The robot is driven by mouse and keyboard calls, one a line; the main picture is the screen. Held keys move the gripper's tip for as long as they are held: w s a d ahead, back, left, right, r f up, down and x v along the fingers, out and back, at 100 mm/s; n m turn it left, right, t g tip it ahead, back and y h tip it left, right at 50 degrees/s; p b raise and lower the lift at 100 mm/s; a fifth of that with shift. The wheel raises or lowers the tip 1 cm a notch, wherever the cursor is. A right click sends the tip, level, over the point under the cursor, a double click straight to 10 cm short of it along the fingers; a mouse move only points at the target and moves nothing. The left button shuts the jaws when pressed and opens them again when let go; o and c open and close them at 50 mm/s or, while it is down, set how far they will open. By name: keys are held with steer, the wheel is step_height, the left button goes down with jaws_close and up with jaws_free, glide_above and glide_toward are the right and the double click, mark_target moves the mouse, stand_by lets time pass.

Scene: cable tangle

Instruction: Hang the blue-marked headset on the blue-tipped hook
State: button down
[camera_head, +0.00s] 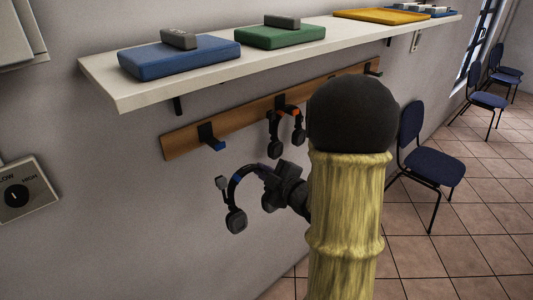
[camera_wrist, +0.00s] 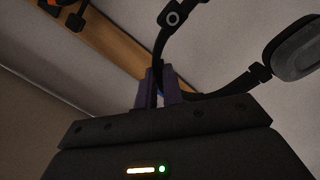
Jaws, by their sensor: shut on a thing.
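The blue-marked headset (camera_head: 234,188) is in the head view, a dark headband with a blue patch and ear cups below. My gripper (camera_head: 268,172) is shut on its band near the top, holding it in the air in front of the wall. The blue-tipped hook (camera_head: 214,144) is on the wooden rail, above and left of the gripper in the picture; it looks empty and apart from the headset. In the wrist view my gripper's fingers (camera_wrist: 162,92) pinch the dark headband, and one ear cup (camera_wrist: 296,48) shows at right.
The wooden rail (camera_head: 240,118) also carries an orange-marked headset (camera_head: 286,126) on its middle hook and a green-tipped hook (camera_head: 373,70). A white shelf (camera_head: 130,100) with coloured boxes juts out above. My arm covers the rail's right part. A chair (camera_head: 428,160) stands at right.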

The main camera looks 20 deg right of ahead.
steer(key=s+a+r+t+y, duration=0.1)
steer(key=s+r+y, duration=0.1)
steer(key=r, duration=0.5)
steer(key=shift+s+r+n+p, duration=0.15)
steer(key=shift+s+n+p, duration=0.25)
steer(key=shift+s, duration=0.5)
